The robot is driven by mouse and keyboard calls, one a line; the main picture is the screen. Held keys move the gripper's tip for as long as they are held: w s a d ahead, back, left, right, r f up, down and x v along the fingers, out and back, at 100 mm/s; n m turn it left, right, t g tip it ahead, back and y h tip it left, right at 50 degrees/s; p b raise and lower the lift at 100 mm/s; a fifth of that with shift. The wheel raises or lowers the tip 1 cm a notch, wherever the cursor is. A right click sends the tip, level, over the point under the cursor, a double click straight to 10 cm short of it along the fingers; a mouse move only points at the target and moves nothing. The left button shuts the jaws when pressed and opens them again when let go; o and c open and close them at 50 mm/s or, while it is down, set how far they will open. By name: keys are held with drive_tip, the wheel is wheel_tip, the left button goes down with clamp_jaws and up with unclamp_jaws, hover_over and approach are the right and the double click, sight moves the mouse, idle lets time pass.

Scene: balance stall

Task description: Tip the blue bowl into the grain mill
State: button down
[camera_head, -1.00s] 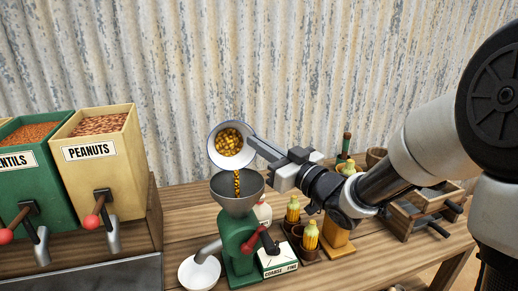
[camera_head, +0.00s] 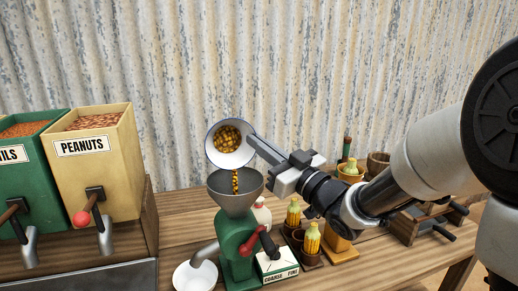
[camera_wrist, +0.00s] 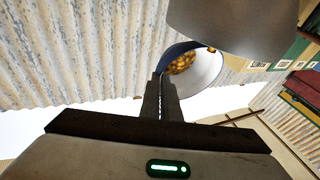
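The blue bowl (camera_head: 216,154), white inside with a blue rim, is tilted on its side above the grain mill, with yellow kernels in it. A stream of kernels (camera_head: 235,181) falls from its lower edge into the mill's grey hopper. The green grain mill (camera_head: 238,236) stands upright on the table with a red-handled crank. My gripper (camera_head: 256,143) is shut on the bowl's right side. In the wrist view my gripper's fingers (camera_wrist: 160,96) meet the bowl (camera_wrist: 205,72), and the grey hopper (camera_wrist: 235,22) shows beside it.
A white bowl (camera_head: 195,274) sits under the mill's spout. The peanut bin (camera_head: 98,165) and a green bin (camera_head: 48,180) stand at left. Corn cobs in cups (camera_head: 311,240), a bottle (camera_head: 262,214) and a coarse/fine box (camera_head: 277,264) stand to the right, below my arm. A corrugated wall is behind.

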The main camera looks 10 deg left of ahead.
drive_tip(key=shift+s+d+f+n+t+y+b, duration=0.15)
drive_tip(key=shift+s+f+n+t+y+b, duration=0.25)
drive_tip(key=shift+b, duration=1.3)
drive_tip(key=shift+s+d+f+n+t+y+b, duration=0.15)
drive_tip(key=shift+y+b, duration=0.35)
drive_tip(key=shift+b, duration=1.15)
drive_tip(key=shift+s+d+n+y+b, duration=0.15)
drive_tip(key=shift+s+n+y+b, duration=0.45)
drive_tip(key=shift+b, duration=2.1)
drive_tip(key=shift+w+f+y, duration=0.1)
drive_tip(key=shift+w+y, duration=0.05)
drive_tip(key=shift+y, duration=0.25)
drive_tip(key=shift+s+d+n+g+y+b, duration=0.2)
drive_tip(key=shift+s+n+y, duration=0.2)
drive_tip(key=shift+n+y, duration=0.4)
drive_tip(key=shift+s+d+n+g+y+b, duration=0.1)
drive_tip(key=shift+s+d+n+g+y, duration=0.1)
drive_tip(key=shift+s+n+y, duration=0.4)
drive_tip(key=shift+w+y, duration=0.2)
drive_tip(key=shift+y, duration=0.1)
